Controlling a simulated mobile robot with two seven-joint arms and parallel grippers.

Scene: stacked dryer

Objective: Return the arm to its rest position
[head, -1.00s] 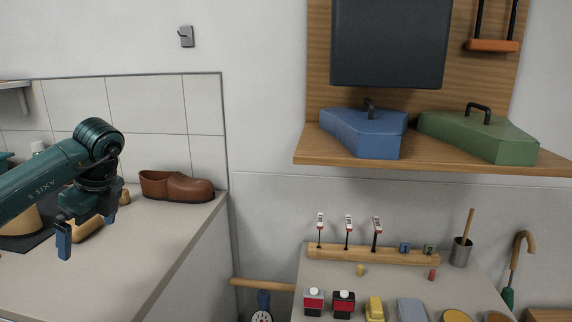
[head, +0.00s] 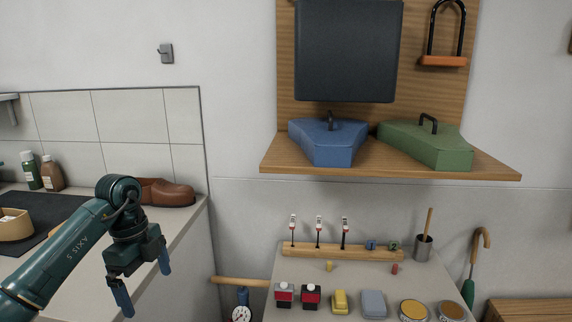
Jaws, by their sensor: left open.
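My left arm comes in from the lower left of the head view. Its gripper (head: 145,284) is open and empty, with two blue fingers set wide apart and pointing down. It hangs in front of the right edge of the left counter (head: 185,241), apart from the things on it. My right gripper is not in view.
On the left counter are a brown shoe (head: 172,193), two bottles (head: 53,174) and a tan container (head: 14,226). A wooden shelf (head: 390,163) carries a blue case (head: 328,144) and a green case (head: 428,147). A lower table (head: 290,262) holds several small items.

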